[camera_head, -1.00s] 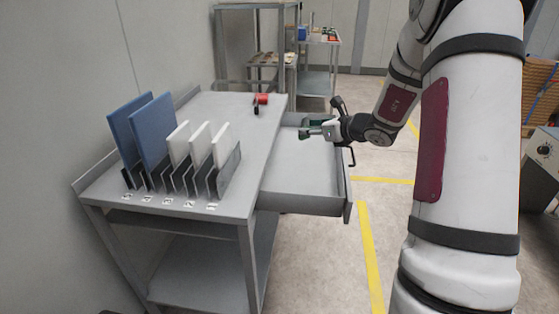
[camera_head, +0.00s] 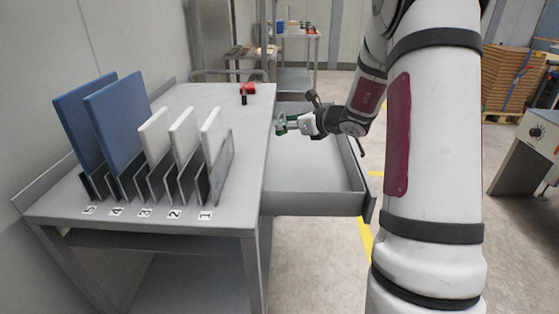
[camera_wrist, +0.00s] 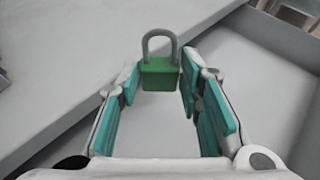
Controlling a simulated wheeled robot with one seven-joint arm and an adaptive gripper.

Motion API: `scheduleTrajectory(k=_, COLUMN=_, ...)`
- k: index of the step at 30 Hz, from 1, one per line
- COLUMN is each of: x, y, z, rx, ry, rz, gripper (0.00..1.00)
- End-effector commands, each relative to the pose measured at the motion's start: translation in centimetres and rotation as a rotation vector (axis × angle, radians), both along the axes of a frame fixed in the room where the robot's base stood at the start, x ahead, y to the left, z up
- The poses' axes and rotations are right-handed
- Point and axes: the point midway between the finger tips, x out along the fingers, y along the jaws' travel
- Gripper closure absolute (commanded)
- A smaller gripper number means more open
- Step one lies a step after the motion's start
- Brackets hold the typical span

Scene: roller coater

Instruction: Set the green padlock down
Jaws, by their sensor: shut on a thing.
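The green padlock (camera_wrist: 160,75) has a grey shackle. In the wrist view it sits between the tips of my gripper (camera_wrist: 160,88), with the shackle pointing to the top of the picture. In the head view my gripper (camera_head: 286,123) is over the open drawer (camera_head: 312,202), close to the table's right edge. The padlock shows there only as a small green patch at the fingertips. My gripper is shut on the padlock and holds it above the drawer floor.
The grey table (camera_head: 200,98) bears a rack with blue panels (camera_head: 115,120) and white panels (camera_head: 183,133) above numbered labels. A red object (camera_head: 248,88) lies near its far end. The table top between them is clear. The visible drawer floor is empty.

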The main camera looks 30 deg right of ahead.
Motion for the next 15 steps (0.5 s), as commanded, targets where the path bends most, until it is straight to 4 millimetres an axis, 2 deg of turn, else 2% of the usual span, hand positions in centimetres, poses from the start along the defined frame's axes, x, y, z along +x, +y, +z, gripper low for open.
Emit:
scheduleTrajectory(k=4, x=0.2, y=0.0, z=-1.5, rx=0.002, ry=0.001, rz=0.000, gripper=0.98)
scheduleTrajectory(k=12, x=0.2, y=0.0, z=-6.0, rx=0.001, ry=0.001, rz=0.001, gripper=0.98)
scheduleTrajectory(k=15, x=0.2, y=0.0, z=-6.7, rx=0.001, ry=-0.001, rz=0.000, gripper=0.98)
